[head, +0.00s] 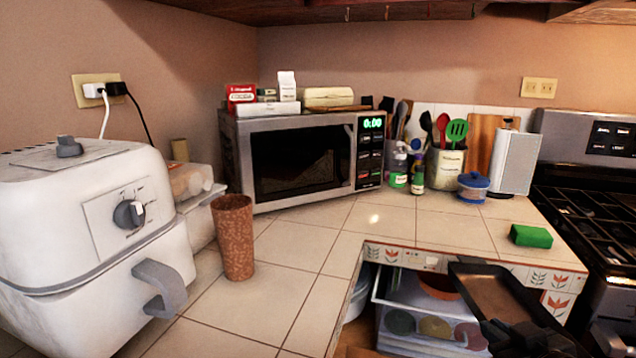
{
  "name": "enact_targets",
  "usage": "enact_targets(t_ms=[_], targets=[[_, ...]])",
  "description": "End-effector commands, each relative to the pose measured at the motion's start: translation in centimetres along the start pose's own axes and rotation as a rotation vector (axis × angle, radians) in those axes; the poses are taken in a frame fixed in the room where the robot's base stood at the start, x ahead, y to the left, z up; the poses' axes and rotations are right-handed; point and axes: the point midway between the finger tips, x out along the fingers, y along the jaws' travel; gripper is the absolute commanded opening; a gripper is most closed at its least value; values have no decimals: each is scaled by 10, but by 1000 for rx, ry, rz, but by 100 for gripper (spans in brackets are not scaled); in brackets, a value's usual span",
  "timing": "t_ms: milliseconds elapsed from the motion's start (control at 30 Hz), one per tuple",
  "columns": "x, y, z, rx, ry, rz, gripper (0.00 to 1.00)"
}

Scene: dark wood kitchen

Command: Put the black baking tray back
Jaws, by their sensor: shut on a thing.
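The black baking tray (500,298) is at the lower right of the head view, in front of the counter's tiled edge. It is tilted, with its far end near the counter edge. My gripper (517,338) is at the bottom edge of the view, dark and partly cut off. It is shut on the near end of the tray. The fingertips are hard to make out against the dark tray.
Below the counter is an open space with a clear plastic bin (398,300) and several round items. A green sponge (531,236) lies on the counter near the tray. The stove (590,215) is at right, the microwave (300,158) at back, a brown cup (234,238) and air fryer (90,240) left.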

Motion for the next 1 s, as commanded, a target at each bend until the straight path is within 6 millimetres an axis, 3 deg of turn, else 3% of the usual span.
enact_targets(t_ms=[33, 300, 500, 600, 1000], targets=[[0, -14, 23, 4, -9, -7, 0], [5, -81, 143, -1, -10, -9, 0], [8, -113, 202, -2, -3, -5, 0], [9, -122, 218, -2, 0, -3, 0], [9, -120, 214, -4, 4, -3, 0]])
